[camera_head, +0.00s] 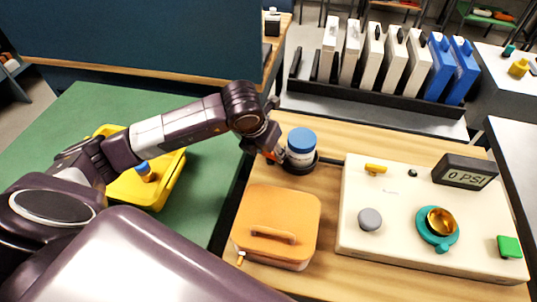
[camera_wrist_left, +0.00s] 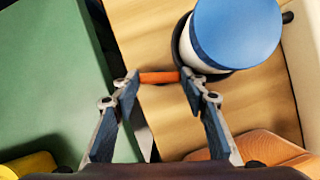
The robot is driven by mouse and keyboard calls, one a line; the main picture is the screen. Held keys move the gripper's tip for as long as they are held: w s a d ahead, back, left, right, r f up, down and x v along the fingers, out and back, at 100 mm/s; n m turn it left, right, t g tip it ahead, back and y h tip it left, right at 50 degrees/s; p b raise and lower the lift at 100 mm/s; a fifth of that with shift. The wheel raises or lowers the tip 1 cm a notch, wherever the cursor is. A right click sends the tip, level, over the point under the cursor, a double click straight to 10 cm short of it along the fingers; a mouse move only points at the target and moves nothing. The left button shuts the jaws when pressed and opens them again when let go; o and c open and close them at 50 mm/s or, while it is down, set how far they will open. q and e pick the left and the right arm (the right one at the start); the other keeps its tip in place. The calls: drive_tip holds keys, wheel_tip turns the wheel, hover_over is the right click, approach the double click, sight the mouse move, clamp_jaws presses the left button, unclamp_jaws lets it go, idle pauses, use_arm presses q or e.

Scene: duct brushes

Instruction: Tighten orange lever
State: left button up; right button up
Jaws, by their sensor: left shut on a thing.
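The orange lever (camera_wrist_left: 160,77) is a short bar beside a white container with a blue lid (camera_wrist_left: 238,30). In the left wrist view it spans the gap between the fingertips of my left gripper (camera_wrist_left: 160,80), which is shut on it. In the head view, my left gripper (camera_head: 272,148) is at the left side of the blue-lidded container (camera_head: 301,147), and only a small bit of orange shows there. The container stands upright in a dark round holder (camera_head: 299,168) on the wooden table. My right gripper is not in view.
An orange lidded box (camera_head: 280,218) sits just in front of the holder. A cream panel (camera_head: 390,235) with a 0 PSI display (camera_head: 466,171) stands to the right. A yellow bin (camera_head: 170,185) is on the green surface at left. Upright white and blue cases stand behind.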

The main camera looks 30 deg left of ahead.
use_arm(q)
drive_tip(key=shift+n+y+b, duration=0.5)
drive_tip(key=shift+n, duration=0.7)
drive_tip(key=o, duration=1)
drive_tip(key=shift+o, duration=0.8)
drive_tip(key=shift+w+f, duration=0.1)
drive_tip(key=shift+w, duration=0.2)
drive_tip(key=v, duration=0.8)
drive_tip(key=shift+d, duration=0.1)
